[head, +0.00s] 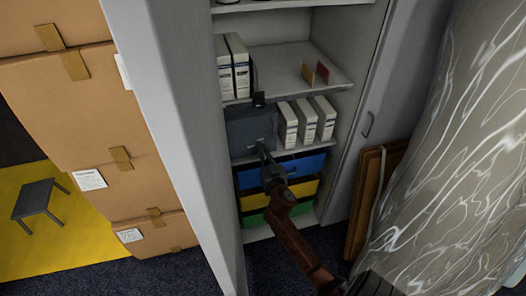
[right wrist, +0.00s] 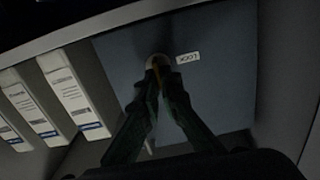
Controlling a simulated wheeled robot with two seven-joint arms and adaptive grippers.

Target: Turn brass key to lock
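A dark grey-blue box (head: 250,128) stands on a middle shelf of the open cabinet. Its front also fills the middle of the right wrist view (right wrist: 220,95). A pale round lock fitting (right wrist: 158,61) sits on that front, beside a small white label (right wrist: 188,58) reading LOCK upside down. My right gripper (head: 263,147) reaches to the box front. In the right wrist view its two fingers (right wrist: 163,84) close together on the brass key (right wrist: 157,71), which shows as a thin yellowish strip at the fitting. The key is mostly hidden. My left gripper is out of view.
White binders (head: 306,120) stand right of the box on the same shelf. Below are blue (head: 307,165), yellow and green drawers. The shelf above (head: 290,85) holds more binders and small cards. Cardboard boxes (head: 70,100) are stacked left, beyond the cabinet's side panel.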

